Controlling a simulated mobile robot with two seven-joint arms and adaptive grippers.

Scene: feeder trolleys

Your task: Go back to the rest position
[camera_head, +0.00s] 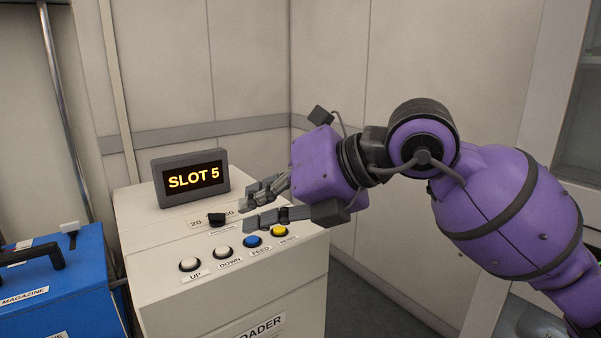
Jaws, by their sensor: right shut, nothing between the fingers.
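My right gripper (243,214) is shut and empty. It reaches in from the right on its purple arm, over the sloped top of the white loader cabinet (160,240). Its fingertips are just to the right of a black knob (217,218); whether they touch it I cannot tell. The fingers hide part of the scale label around the knob. My left gripper is not in view.
A display (193,178) on the cabinet reads "SLOT 5". Along its front edge are a white UP button (190,264), a white DOWN button (223,254), a blue FEED button (252,241) and a yellow button (279,230). A blue magazine box (75,295) stands at left.

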